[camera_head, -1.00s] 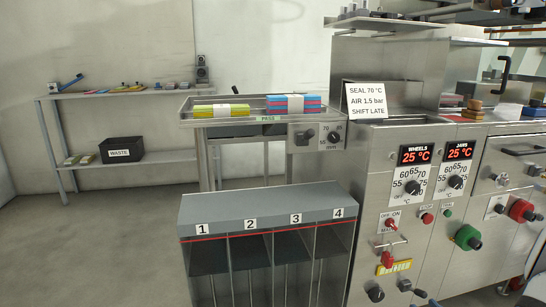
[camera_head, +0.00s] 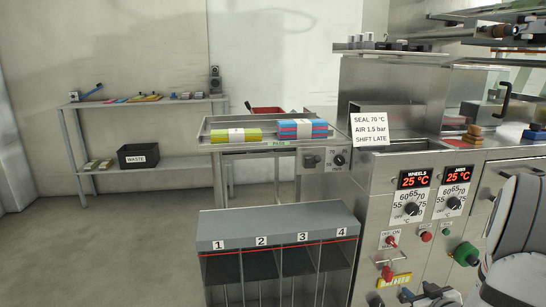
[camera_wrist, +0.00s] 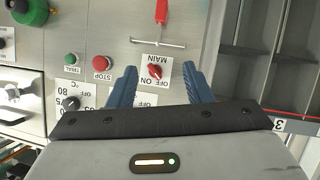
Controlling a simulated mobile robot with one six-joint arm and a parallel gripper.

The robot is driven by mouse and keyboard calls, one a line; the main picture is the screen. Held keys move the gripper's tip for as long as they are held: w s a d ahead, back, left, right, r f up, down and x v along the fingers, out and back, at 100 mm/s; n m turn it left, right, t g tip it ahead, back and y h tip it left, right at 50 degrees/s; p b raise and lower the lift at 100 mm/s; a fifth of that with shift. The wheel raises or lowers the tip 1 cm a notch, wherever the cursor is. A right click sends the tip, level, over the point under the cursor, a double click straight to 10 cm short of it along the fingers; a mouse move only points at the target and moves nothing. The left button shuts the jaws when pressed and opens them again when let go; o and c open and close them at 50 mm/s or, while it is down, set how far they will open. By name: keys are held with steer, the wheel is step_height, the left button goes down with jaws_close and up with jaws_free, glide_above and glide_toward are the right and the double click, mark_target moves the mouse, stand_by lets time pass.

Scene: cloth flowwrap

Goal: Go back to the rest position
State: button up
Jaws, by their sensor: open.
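My gripper (camera_wrist: 160,88) shows in the wrist view with its two blue fingers spread apart and nothing between them. Past the fingers is the machine's control panel with the red MAIN switch (camera_wrist: 155,71), marked ON and OFF. The same MAIN switch (camera_head: 391,242) shows in the head view on the machine's steel front. In the head view a grey and white part of my arm (camera_head: 520,240) stands at the right edge and hides part of the panel; the fingers are not seen there.
The numbered bin unit (camera_head: 275,228) stands low in front. A steel tray (camera_head: 270,142) behind it holds a yellow-green and a blue-pink bundle. The sign (camera_head: 369,130) stands on the machine. A shelf with a black WASTE bin (camera_head: 138,156) is at the back left. Open floor lies left.

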steer(key=s+a+r+g+h+p, duration=0.15)
steer(key=a+r+p, duration=0.25)
steer(key=r, duration=0.4)
steer(key=a+r+m+g+p, duration=0.1)
steer(key=a+r+g+p, duration=0.15)
steer(key=r+p, duration=0.35)
steer(key=s+a+r+g+h+p, duration=0.1)
steer(key=a+r+p, duration=0.25)
steer(key=r, duration=0.55)
steer(key=s+a+r+g+y+p, duration=0.3)
steer(key=s+a+r+g+p, duration=0.2)
steer(key=s+a+r+p, duration=0.5)
steer(key=s+a+r, duration=0.4)
steer(key=s+a, duration=0.2)
steer(key=a, duration=0.2)
steer(key=shift+r+m+g+y+p, duration=0.3)
steer(key=shift+r+m+y, duration=0.05)
steer(key=shift+m, duration=0.05)
steer(key=shift+c, duration=0.2)
steer(key=shift+c, duration=0.7)
steer(key=shift+s, duration=0.1)
